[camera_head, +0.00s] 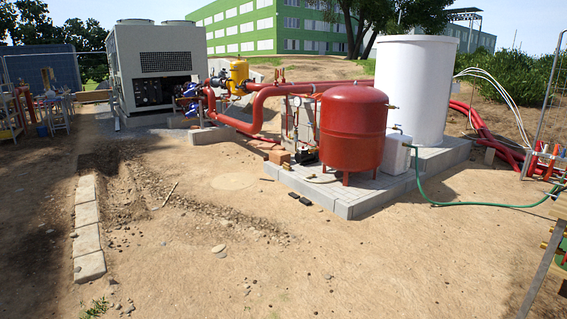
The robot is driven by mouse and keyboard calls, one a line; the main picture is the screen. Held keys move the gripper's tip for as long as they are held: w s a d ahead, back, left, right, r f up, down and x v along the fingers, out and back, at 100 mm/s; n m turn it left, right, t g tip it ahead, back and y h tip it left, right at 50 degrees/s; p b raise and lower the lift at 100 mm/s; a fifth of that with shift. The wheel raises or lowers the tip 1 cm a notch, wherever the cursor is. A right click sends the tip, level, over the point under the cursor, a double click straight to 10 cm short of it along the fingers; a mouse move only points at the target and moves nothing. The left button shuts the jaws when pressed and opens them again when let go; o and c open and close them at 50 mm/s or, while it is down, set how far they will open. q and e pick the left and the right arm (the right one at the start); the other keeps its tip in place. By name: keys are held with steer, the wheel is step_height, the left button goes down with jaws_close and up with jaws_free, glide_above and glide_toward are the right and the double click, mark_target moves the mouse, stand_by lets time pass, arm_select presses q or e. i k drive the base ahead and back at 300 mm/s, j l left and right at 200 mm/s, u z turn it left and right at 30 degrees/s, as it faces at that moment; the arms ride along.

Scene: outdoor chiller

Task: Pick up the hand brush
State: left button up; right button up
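I cannot make out a hand brush for certain in the head view. Two small dark objects (299,198) lie on the ground beside the front edge of the paved slab; they are too small to tell what they are. Small items crowd a stand (18,112) at the far left and a spot (545,160) at the right edge, but none is clear enough to name as a brush. Neither of my grippers is in view.
A red tank (353,130) and a white cylinder (415,90) stand on the raised slab (350,205). A grey chiller (155,65) with red pipes is behind. A green hose (470,205) crosses the ground at right. Curb stones (88,238) line the left. Front ground is mostly open.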

mark_target(286, 165)
steer(key=i+u, duration=0.2)
steer(key=i, duration=0.25)
steer(key=i+u, duration=0.2)
steer(key=i, duration=0.25)
steer(key=i+l+u, duration=0.15)
steer(key=i, duration=0.3)
steer(key=i+l+u, duration=0.2)
steer(key=i, duration=0.25)
steer(key=i+u, duration=0.4)
steer(key=i, duration=1.55)
steer(key=i+l+z, duration=0.2)
steer(key=i+z, duration=0.2)
steer(key=i, duration=0.3)
steer(key=i+z, duration=0.4)
steer(key=i, duration=0.3)
steer(key=i+j+z, duration=0.25)
steer(key=i+z, duration=0.2)
steer(key=i, duration=0.2)
steer(key=i+z, duration=0.1)
steer(key=i, duration=0.55)
steer(key=i+z, duration=0.1)
steer(key=i, duration=0.6)
steer(key=i+j+z, duration=0.1)
steer(key=i, duration=0.55)
steer(key=i+j+z, duration=0.1)
steer(key=i, duration=0.6)
